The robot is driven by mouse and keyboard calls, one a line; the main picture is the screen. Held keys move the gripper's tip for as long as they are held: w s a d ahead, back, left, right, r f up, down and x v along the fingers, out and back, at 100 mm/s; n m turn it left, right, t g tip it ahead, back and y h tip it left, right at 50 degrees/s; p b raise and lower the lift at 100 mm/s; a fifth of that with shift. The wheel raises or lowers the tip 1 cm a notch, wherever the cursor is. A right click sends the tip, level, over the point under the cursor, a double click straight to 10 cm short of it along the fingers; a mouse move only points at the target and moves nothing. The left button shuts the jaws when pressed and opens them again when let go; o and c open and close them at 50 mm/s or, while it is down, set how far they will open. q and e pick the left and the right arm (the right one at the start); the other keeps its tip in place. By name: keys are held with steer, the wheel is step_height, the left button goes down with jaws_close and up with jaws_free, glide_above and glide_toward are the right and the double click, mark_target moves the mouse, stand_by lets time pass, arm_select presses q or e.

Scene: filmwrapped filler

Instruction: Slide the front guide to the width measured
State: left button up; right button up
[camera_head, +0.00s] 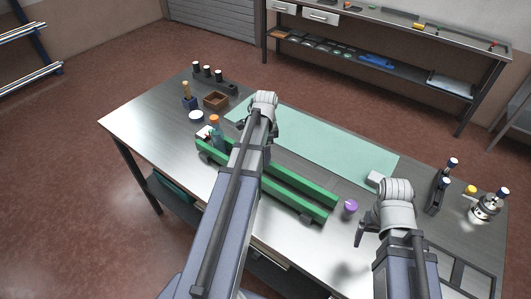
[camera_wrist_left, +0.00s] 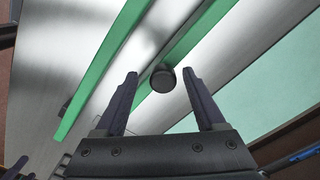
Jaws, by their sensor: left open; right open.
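Two long green guides lie side by side on the metal table. The front guide (camera_head: 295,208) is nearer to me, and the back guide (camera_head: 310,192) runs along the mat side. In the left wrist view the front guide (camera_wrist_left: 98,72) is at left and the back guide (camera_wrist_left: 196,38) at right, with a gap between them. A dark round knob (camera_wrist_left: 162,78) shows at the back guide's edge, between the fingertips of my open left gripper (camera_wrist_left: 160,72). My left arm hides the guides' middle in the head view. My right gripper (camera_head: 361,236) is open and empty, right of the guides.
A mint mat (camera_head: 330,145) lies behind the guides. A purple-topped round object (camera_head: 350,207) stands off their right end, a bottle with an orange cap (camera_head: 215,130) near their left end. A wooden box (camera_head: 216,100) sits at back left. The table's front left is clear.

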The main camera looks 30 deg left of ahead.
arm_select(q)
steer(key=shift+r+p, duration=3.9)
steer(key=shift+r, duration=0.05)
steer(key=shift+f, duration=0.1)
steer(key=shift+d, duration=0.25)
steer(key=s+d+f+n+b, duration=0.2)
steer(key=s+d, duration=0.2)
steer(key=d, duration=0.6)
steer(key=s+d+f+n+b, duration=0.2)
steer(key=s+d, duration=0.3)
steer(key=d, duration=0.5)
steer(key=s+d+f+n+y+b, duration=0.1)
steer(key=s+d, duration=0.3)
steer(key=d, duration=0.6)
steer(key=shift+s+f+n+b, duration=0.25)
steer(key=shift+f+n+b, duration=0.25)
steer(key=shift+f+b, duration=0.25)
steer(key=shift+w+d+r, duration=0.1)
steer(key=shift+r, duration=0.05)
